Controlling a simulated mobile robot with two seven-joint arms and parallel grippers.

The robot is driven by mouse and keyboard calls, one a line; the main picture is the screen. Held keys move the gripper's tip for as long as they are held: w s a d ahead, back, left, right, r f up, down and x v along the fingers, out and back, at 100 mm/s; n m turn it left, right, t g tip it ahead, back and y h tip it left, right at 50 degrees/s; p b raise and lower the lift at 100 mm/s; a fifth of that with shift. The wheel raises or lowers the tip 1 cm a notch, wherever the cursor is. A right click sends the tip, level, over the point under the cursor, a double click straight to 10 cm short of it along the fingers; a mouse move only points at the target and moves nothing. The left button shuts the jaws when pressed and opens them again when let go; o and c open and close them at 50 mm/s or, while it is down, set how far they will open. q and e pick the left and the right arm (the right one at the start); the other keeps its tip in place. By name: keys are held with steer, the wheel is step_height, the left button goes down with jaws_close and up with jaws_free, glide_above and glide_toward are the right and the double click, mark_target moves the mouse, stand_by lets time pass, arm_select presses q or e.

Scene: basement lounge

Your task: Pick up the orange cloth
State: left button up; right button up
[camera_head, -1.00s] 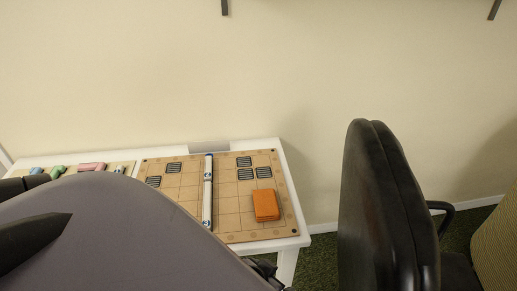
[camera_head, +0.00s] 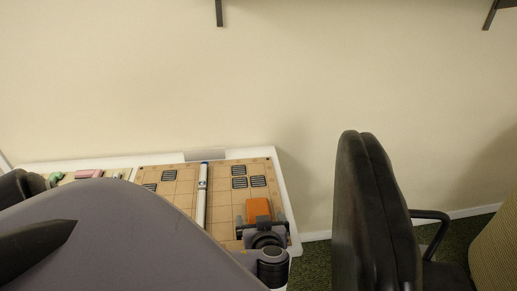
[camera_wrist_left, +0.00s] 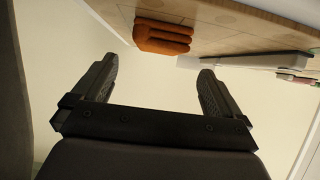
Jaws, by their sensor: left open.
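The orange cloth (camera_head: 258,208) is a folded block on the brown game board (camera_head: 225,210), near its right front part. It also shows in the left wrist view (camera_wrist_left: 162,38), just beyond the fingertips and roughly between them. My left gripper (camera_head: 261,221) is open and at the near side of the cloth, partly covering its lower edge. In the left wrist view the fingers of my left gripper (camera_wrist_left: 158,66) are apart with nothing between them. I cannot tell whether they touch the cloth. My right gripper is not in view.
The board lies on a white table (camera_head: 284,190). A white marker-like tube (camera_head: 202,195) lies along the board's middle, with several dark striped pieces (camera_head: 239,183) around it. Small coloured items (camera_head: 88,174) lie at the left. A black chair (camera_head: 365,215) stands right of the table.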

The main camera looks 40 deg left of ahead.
mark_target(259, 210)
arm_select(q)
steer(key=shift+p+x, duration=0.4)
steer(key=shift+x, duration=2.5)
steer(key=shift+w+d+f, duration=0.1)
steer(key=shift+d+f, duration=0.05)
steer(key=c, duration=1.1)
steer(key=shift+o, duration=0.2)
